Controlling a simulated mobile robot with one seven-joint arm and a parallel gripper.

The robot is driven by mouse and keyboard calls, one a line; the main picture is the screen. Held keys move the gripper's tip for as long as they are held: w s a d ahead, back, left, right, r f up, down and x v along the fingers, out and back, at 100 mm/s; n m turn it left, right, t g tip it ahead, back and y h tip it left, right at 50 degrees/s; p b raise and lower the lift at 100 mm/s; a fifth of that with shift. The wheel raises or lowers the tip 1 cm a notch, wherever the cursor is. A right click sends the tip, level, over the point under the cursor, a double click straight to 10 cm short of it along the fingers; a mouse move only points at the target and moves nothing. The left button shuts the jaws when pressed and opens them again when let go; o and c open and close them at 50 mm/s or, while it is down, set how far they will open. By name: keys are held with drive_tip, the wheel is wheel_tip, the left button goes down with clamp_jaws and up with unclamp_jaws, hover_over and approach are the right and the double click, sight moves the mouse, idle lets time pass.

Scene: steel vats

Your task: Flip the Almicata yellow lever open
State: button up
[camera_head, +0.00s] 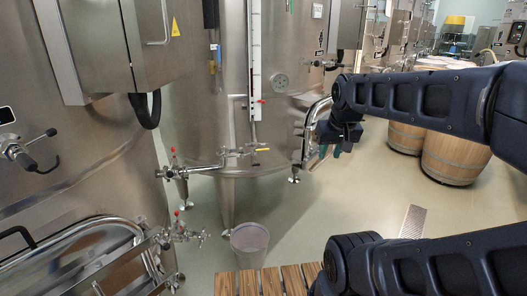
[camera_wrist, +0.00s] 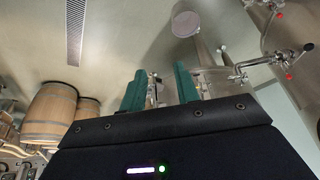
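A small yellow lever (camera_head: 262,149) sits on the valve piping low on the front of the middle steel vat (camera_head: 205,110), lying about level. My gripper (camera_head: 331,151) hangs to the right of the lever, apart from it, beside the vat's curved door pipe. In the wrist view, the two green fingers of my gripper (camera_wrist: 161,88) are spread, with nothing clearly held between them. Small metal fittings show behind the fingers there; I cannot tell whether the yellow lever is among them.
A grey bucket (camera_head: 250,241) stands below the vat, by a wooden slatted platform (camera_head: 268,281). Red-handled valves (camera_head: 181,230) jut out at left. Wooden barrels (camera_head: 455,157) stand at right. The floor around the drain grate (camera_head: 413,221) is clear.

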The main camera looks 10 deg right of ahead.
drive_tip(key=shift+w+a+f, duration=0.1)
drive_tip(key=shift+w+a, duration=0.1)
clamp_jaws()
drive_tip(key=w+a+f+m+g+y, duration=0.2)
drive_tip(key=w+a+f+m+y, duration=0.2)
drive_tip(key=w+m, duration=0.3)
drive_tip(key=w+a+f+m+g+y, duration=0.2)
drive_tip(key=w+a+f+m+y, duration=0.3)
drive_tip(key=w, duration=0.4)
drive_tip(key=w+a+f+m+g+y, duration=0.2)
drive_tip(key=w+a+f+m+y, duration=0.15)
drive_tip(key=w+m, duration=0.4)
drive_tip(key=w+d+f+m+t+y, duration=0.1)
drive_tip(key=w+d+f+m+t, duration=0.4)
drive_tip(key=w+f+m+t, duration=0.3)
drive_tip(key=w+d+f+m+t+y, duration=0.1)
drive_tip(key=w+d+f+m+t, duration=0.5)
drive_tip(key=w+f+m, duration=0.6)
drive_tip(key=f+m+t, duration=0.1)
drive_tip(key=m+t, duration=0.1)
drive_tip(key=m, duration=0.1)
drive_tip(key=shift+w+y, duration=0.2)
drive_tip(key=shift+y, duration=0.15)
